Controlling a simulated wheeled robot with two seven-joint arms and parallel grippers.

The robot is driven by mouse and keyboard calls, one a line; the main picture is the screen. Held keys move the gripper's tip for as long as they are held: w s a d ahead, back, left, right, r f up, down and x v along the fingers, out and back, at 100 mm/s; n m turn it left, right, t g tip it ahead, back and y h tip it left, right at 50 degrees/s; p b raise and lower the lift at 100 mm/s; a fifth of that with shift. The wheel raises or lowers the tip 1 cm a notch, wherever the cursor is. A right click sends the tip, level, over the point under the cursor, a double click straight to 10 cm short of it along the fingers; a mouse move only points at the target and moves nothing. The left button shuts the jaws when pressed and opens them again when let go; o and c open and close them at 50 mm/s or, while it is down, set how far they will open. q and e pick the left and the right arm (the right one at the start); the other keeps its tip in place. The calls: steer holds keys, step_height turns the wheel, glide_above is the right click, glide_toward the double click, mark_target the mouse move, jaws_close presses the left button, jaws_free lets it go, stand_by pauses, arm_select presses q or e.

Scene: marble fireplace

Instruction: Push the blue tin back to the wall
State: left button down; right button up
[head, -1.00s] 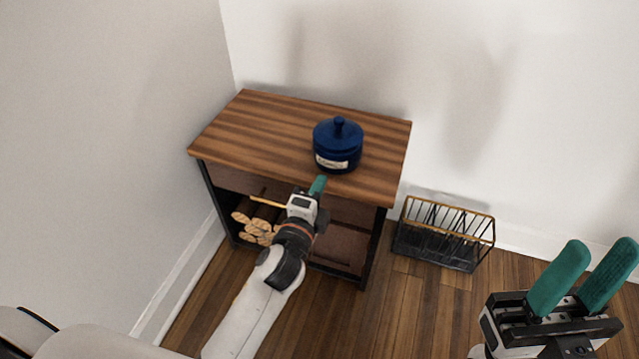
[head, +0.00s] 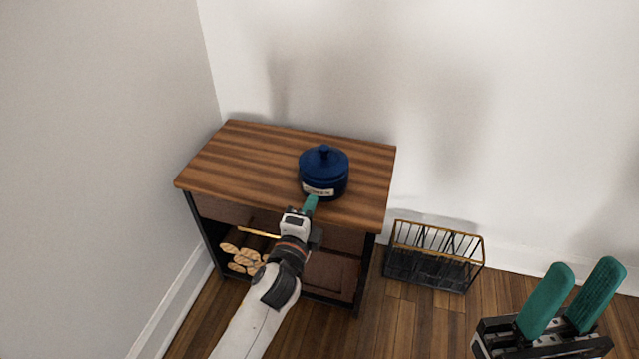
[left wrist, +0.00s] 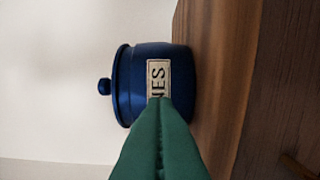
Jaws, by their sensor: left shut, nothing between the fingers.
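The blue tin (head: 324,170) is round and lidded, with a knob on top and a pale label on its front. It stands upright on the wooden cabinet top (head: 245,155), nearer the front edge than the wall. My left gripper (head: 310,203) is shut and empty, its teal fingertips right in front of the tin's lower front. In the left wrist view the tin (left wrist: 140,82) appears on its side, and the shut fingers (left wrist: 160,105) cover part of its label. I cannot tell whether they touch it. My right gripper (head: 575,290) is open and empty at the lower right.
The wall (head: 340,60) rises behind the cabinet, with bare wood between it and the tin. Another wall (head: 100,120) is at the left. Logs (head: 245,258) lie on the shelf below. A black wire basket (head: 435,258) stands on the floor at the right.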

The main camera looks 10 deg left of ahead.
mark_target(316, 192)
arm_select(q)
steer(key=shift+w+d, duration=0.15)
steer(key=shift+w, duration=3.25)
steer(key=shift+s+p, duration=0.5)
steer(key=shift+s, duration=1.3)
steer(key=shift+s, duration=0.1)
steer(key=s, duration=1.3)
steer(key=shift+s+a+p, duration=0.3)
steer(key=shift+s+p, duration=0.1)
